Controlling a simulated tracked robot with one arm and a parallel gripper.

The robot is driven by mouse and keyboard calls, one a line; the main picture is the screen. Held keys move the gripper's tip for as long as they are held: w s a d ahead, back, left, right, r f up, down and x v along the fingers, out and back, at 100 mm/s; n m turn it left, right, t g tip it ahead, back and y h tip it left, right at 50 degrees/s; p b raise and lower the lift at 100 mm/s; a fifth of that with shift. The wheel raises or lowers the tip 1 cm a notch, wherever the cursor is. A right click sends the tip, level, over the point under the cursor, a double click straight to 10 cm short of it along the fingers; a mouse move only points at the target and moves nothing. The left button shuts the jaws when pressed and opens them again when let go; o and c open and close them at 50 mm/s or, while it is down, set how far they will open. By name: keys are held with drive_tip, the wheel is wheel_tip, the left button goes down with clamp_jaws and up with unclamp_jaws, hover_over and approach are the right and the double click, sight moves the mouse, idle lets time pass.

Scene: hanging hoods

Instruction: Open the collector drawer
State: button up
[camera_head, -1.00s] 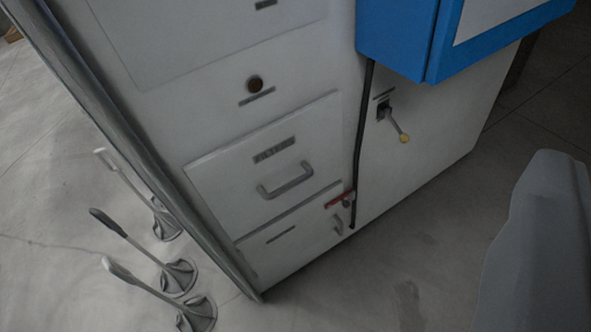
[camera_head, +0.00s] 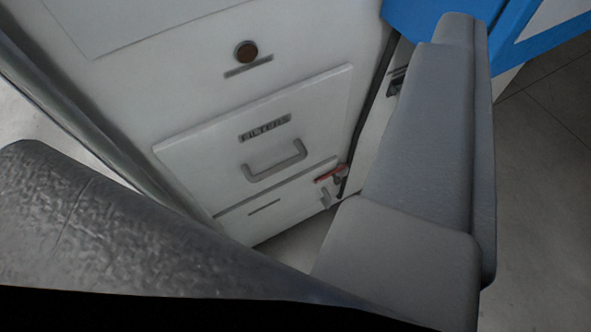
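The cabinet front has a shut drawer labelled "FILTERS" (camera_head: 300,120) with a grey U-shaped handle (camera_head: 274,161). Below it is a lower shut panel or drawer (camera_head: 285,207) with a small label too small to read. A red latch (camera_head: 329,174) sits at its upper right, above a small grey handle (camera_head: 325,196). I cannot read which one is the collector drawer. A jointed grey part of mine, possibly my gripper (camera_head: 420,170), reaches up on the right, in front of the cabinet's right section. No fingertips can be made out, and nothing is visibly held.
A brown round knob (camera_head: 246,51) is above the drawers. A blue box (camera_head: 415,14) juts out at the upper right. A dark textured shape (camera_head: 110,225) fills the lower left close to the camera. Bare floor (camera_head: 540,210) shows at the right.

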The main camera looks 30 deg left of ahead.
drive_tip(key=w+d+f+n+t+h+p, duration=0.15)
drive_tip(key=w+f+n, duration=0.3)
drive_tip(key=w, duration=0.45)
drive_tip(key=w+f+n+g+p, duration=0.1)
drive_tip(key=w+f+n+p, duration=0.3)
drive_tip(key=w, duration=0.5)
drive_tip(key=w+a+f+n+y+p, duration=0.1)
drive_tip(key=w+f+n, duration=0.2)
drive_tip(key=f, duration=0.3)
drive_tip(key=w+a+f+n+y, duration=0.1)
drive_tip(key=w+f+n+y, duration=0.1)
drive_tip(key=w+f+n, duration=0.3)
drive_tip(key=n+g+y+p, duration=0.6)
drive_tip(key=n+g+y, duration=0.1)
drive_tip(key=n+y, duration=0.45)
approach(272, 170)
drive_tip(key=shift+t+h, duration=0.25)
drive_tip(key=shift+h, duration=0.05)
drive_tip(key=shift+s+f+b+x, duration=0.15)
drive_tip(key=shift+b+x, duration=0.25)
drive_tip(key=shift+x, duration=2.15)
drive_tip(key=shift+s+f+b+x, duration=0.1)
drive_tip(key=shift+f+b+x, duration=0.25)
drive_tip(key=shift+x, duration=2.25)
drive_tip(key=shift+r, duration=0.1)
drive_tip(key=shift+c, duration=0.4)
